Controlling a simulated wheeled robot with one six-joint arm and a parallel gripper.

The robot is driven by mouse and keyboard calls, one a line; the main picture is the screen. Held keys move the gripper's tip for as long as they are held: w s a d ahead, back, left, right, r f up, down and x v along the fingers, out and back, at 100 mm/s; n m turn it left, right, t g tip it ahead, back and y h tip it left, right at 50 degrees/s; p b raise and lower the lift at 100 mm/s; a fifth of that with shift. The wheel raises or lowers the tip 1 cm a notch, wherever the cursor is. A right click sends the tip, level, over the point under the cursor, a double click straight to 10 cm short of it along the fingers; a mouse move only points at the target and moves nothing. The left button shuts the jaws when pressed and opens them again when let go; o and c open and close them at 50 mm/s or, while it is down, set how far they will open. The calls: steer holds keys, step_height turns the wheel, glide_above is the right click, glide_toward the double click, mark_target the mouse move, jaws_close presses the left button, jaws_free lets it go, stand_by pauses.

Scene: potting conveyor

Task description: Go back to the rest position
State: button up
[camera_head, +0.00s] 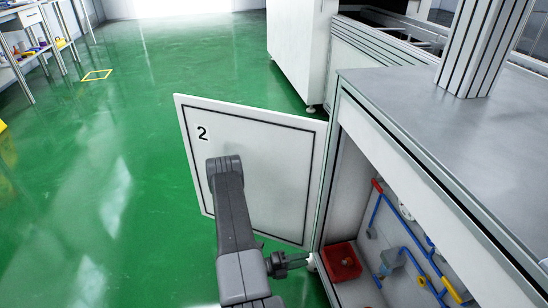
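My gripper (300,261) is at the lower middle, at the end of my dark grey arm. It points right, towards the opening of the grey cabinet (420,160), near the lower edge of the open door. It is small and dark here, and I cannot tell whether its fingers are apart. I see nothing held in it. The white cabinet door (265,150), marked 2, stands swung open to the left. My arm passes in front of the door and hides part of it.
Inside the cabinet are a red box (342,262), blue pipes (374,212) and yellow-handled fittings (452,289). A white cabinet (300,45) stands behind the door. A workbench (25,45) is at the far left. The green floor (110,150) on the left is largely clear.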

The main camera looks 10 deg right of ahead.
steer(key=shift+d, duration=0.15)
steer(key=w+d+b, duration=0.1)
steer(key=d+b, duration=0.3)
steer(key=d, duration=0.9)
steer(key=shift+d, duration=0.15)
steer(key=shift+w, duration=0.15)
